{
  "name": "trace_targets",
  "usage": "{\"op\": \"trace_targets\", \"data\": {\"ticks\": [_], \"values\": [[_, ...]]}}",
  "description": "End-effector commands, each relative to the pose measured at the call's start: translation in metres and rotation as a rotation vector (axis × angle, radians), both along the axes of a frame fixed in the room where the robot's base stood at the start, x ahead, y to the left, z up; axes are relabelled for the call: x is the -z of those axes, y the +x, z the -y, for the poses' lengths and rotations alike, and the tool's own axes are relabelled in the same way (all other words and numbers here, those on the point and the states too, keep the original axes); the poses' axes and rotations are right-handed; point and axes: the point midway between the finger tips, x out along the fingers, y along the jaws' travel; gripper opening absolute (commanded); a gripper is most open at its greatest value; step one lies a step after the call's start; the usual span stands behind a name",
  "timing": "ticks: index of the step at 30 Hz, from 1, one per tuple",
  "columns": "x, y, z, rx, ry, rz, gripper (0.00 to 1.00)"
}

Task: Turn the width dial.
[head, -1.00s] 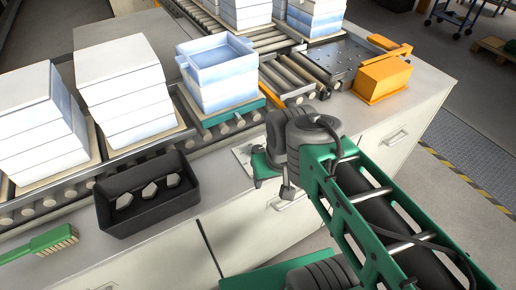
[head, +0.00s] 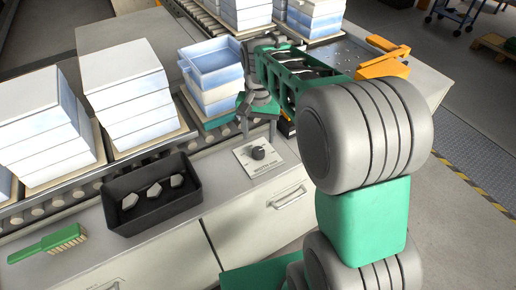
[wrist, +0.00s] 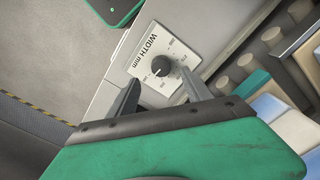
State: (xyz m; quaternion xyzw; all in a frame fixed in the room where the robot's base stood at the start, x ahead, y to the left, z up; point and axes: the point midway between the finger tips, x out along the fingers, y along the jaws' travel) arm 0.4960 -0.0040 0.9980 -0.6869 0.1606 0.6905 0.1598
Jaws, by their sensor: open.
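The width dial (head: 258,153) is a small black knob on a white plate (head: 244,160) on the grey counter, in front of the roller conveyor. In the wrist view the dial (wrist: 161,66) and its plate, marked "WIDTH mm", show just beyond the fingertips. My gripper (wrist: 165,85) is open and empty, its two fingers apart. The dial appears in the gap between the fingers, near the tips. In the head view my gripper (head: 258,130) hangs above the plate, with the knob apart from it and untouched as far as I can see.
A black bin (head: 150,195) with several pale pieces stands left of the plate. A green brush (head: 50,243) lies further left. Stacked white and blue trays (head: 213,75) stand on the rollers behind. An orange block (head: 382,68) is at the right. The counter around the plate is clear.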

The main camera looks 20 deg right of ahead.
Motion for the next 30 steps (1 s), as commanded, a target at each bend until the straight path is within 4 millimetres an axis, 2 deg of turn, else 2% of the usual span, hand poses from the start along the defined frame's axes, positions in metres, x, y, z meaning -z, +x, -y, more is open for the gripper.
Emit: {"op": "trace_targets", "data": {"ticks": [4, 12, 15, 23, 30], "values": [[0.012, 0.0, 0.0, 0.023, 0.0, 0.0, 0.58], [0.062, 0.0, -0.001, 0.019, 0.0, 0.001, 0.58], [0.072, 0.001, -0.001, 0.019, 0.0, 0.004, 0.58], [0.076, 0.001, 0.0, 0.018, 0.0, 0.007, 0.58], [0.076, 0.001, 0.0, 0.018, 0.0, 0.007, 0.4]]}}
